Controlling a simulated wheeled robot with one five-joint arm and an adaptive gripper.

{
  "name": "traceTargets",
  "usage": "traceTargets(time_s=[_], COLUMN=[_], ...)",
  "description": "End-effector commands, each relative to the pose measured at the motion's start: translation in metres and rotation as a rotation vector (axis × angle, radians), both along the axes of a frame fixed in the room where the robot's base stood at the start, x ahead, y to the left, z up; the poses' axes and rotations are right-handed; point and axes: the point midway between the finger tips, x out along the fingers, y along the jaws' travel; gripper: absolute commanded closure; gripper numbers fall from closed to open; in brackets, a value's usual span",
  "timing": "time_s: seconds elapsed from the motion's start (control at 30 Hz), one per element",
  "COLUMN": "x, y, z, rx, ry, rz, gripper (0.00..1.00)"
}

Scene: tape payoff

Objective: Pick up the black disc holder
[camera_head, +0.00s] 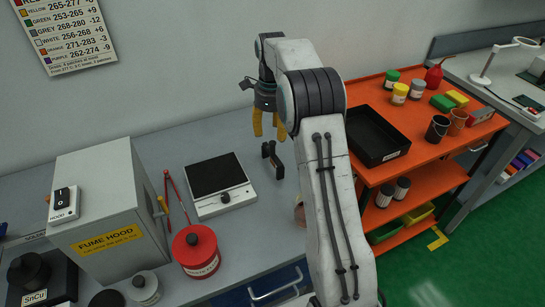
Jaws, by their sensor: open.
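A small black upright piece (272,160), which looks like the black disc holder, stands on the grey bench to the right of the hotplate-like device. It looks like a bracket with a flat side, but its details are too small to tell. My gripper (269,128) has two yellow fingers that point down and stand apart with nothing between them. It is just above the black piece in the picture, apart from it. My arm covers the bench to the right of the black piece.
A white device with a black top (221,185) sits left of the black piece. Further left are a red lidded pot (195,254) and a grey fume hood box (105,215). An orange cart (425,150) with a black tray (376,138) stands at right. The back bench is mostly clear.

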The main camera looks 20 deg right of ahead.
Motion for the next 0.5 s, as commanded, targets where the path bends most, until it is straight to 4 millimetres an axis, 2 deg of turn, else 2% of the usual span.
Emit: traceTargets(time_s=[0.27,0.5], x=[0.002,0.007], y=[-0.002,-0.006], z=[-0.022,-0.049], rx=[0.001,0.001], ry=[0.002,0.004], rz=[-0.011,-0.01], gripper=[0.51,0.51])
